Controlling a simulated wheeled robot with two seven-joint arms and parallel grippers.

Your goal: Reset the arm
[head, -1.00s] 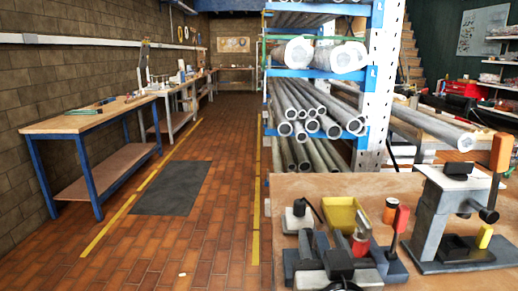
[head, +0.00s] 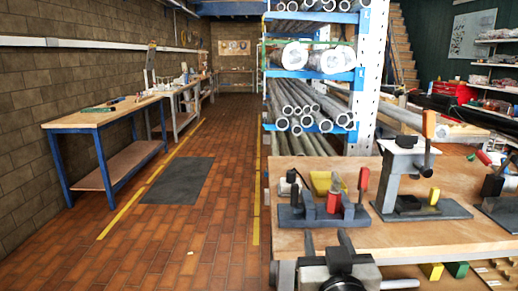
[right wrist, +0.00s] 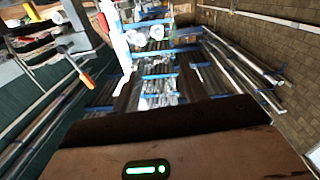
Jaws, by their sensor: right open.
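My right gripper (head: 327,240) shows at the bottom of the head view, at the front edge of the wooden workbench (head: 450,232). Its two dark fingers point forward and stand apart with nothing between them. In the right wrist view, the open right gripper (right wrist: 158,90) has its dark fingers spread, with the racks beyond. My left gripper is not in view. On the bench, just beyond the right gripper, stands a dark fixture (head: 296,215) with a red upright handle (head: 363,180). A grey press (head: 396,165) with an orange handle (head: 429,124) stands to its right.
A tall rack (head: 363,100) of metal pipes stands behind the bench. A blue-legged table (head: 105,120) is against the left wall. The brick floor aisle (head: 200,225) with a dark mat (head: 175,182) is clear.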

